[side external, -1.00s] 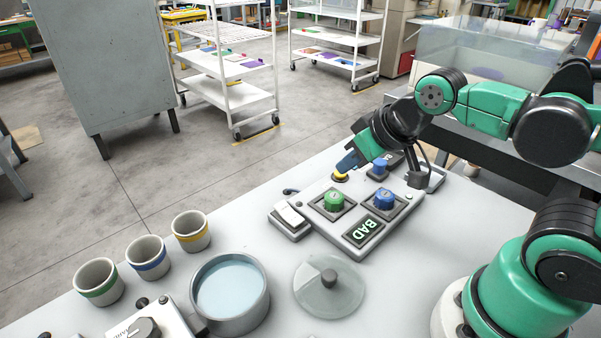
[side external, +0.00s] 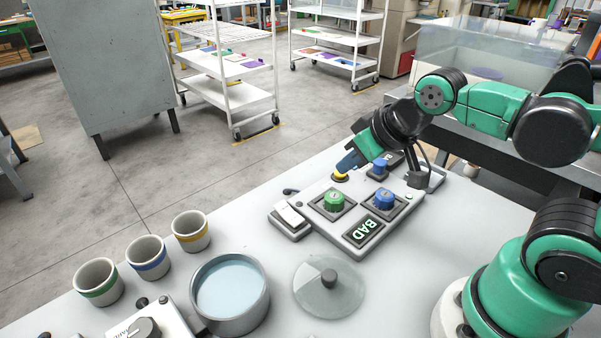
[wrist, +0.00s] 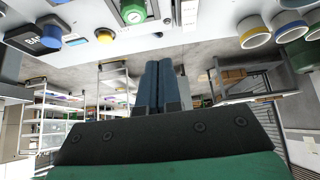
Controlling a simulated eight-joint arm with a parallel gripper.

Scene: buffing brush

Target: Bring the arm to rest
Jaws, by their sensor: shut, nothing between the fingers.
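My gripper (side external: 346,163) is at the back of the control box (side external: 325,218), its blue fingers pointing down and left. The fingers are shut and hold nothing; the wrist view shows them pressed together (wrist: 160,70). In the side view their tips look close above a yellow button (side external: 340,178); I cannot tell if they touch it. Another blue knob (side external: 380,168) sits behind, near my wrist.
A white rocker switch (side external: 289,215) adjoins the box. In front are a round disc with a dark hub (side external: 328,296) and a grey bowl of pale blue liquid (side external: 244,318). Cups banded green (side external: 98,285), blue (side external: 148,260) and yellow (side external: 190,233) stand left.

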